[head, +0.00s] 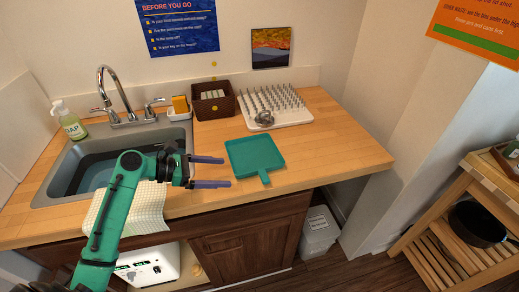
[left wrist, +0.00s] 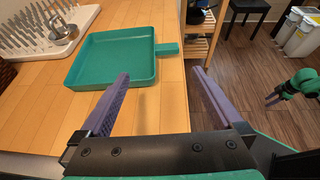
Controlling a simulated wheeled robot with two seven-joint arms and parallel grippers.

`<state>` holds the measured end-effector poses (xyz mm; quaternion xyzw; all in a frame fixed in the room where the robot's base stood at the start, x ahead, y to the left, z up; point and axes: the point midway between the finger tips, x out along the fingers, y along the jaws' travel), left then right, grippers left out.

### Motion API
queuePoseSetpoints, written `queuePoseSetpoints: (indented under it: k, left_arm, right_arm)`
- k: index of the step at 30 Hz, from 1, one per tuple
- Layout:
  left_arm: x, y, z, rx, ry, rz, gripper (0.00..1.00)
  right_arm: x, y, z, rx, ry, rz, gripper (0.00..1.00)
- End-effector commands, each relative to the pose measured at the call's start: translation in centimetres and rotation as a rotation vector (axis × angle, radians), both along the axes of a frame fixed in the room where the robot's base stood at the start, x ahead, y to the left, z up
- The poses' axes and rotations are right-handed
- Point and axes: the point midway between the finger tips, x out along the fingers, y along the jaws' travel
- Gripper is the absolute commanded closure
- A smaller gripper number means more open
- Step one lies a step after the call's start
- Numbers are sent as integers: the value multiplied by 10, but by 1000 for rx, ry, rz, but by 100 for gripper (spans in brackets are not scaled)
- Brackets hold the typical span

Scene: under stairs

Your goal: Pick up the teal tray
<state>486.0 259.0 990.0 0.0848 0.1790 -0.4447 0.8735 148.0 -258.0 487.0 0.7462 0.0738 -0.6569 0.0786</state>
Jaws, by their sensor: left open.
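The teal tray (head: 254,155) is a shallow square with a short handle. It lies flat on the wooden counter, its handle toward the front edge. My left gripper (head: 226,172) is open and empty, just left of the tray with its two purple fingers pointing toward it. In the left wrist view the tray (left wrist: 112,60) lies beyond the left finger, its handle pointing right. The open fingers of my left gripper (left wrist: 160,88) are apart with nothing between them, and no contact with the tray shows.
A brown basket (head: 212,105) is at the back. The sink (head: 75,172) and a cloth (head: 140,205) are left. The counter (head: 345,150) is clear right of the tray.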

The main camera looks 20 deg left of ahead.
Motion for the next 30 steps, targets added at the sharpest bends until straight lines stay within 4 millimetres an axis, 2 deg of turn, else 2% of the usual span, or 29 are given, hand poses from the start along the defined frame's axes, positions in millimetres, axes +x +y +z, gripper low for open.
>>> queuePoseSetpoints:
  k: [6, 9, 13, 19, 27, 29, 30]
  left_arm:
    - [30, -43, -18, -4, 1, -2, 0]
    - [41, -57, -27, -2, 0, -1, 0]
    - [49, -69, -32, -2, 0, -1, 0]
    - [69, -97, -46, -1, 0, 0, 0]
    - [73, -103, -52, 3, 0, 1, 0]
    - [73, -103, -52, 3, 0, 1, 23]
    - [73, -103, -52, 3, 0, 1, 38]
  right_arm:
    - [-38, -2, 10, -4, 61, -1, 54]
    - [-47, -3, 12, -5, 77, -1, 54]
    - [-43, -2, 17, -5, 71, -1, 54]
    - [-20, -1, 29, -2, 31, 0, 54]
    - [-26, -1, 27, -3, 41, -1, 54]
    - [-28, -2, 27, -3, 44, -1, 54]
    - [-29, -2, 27, -4, 45, -1, 54]
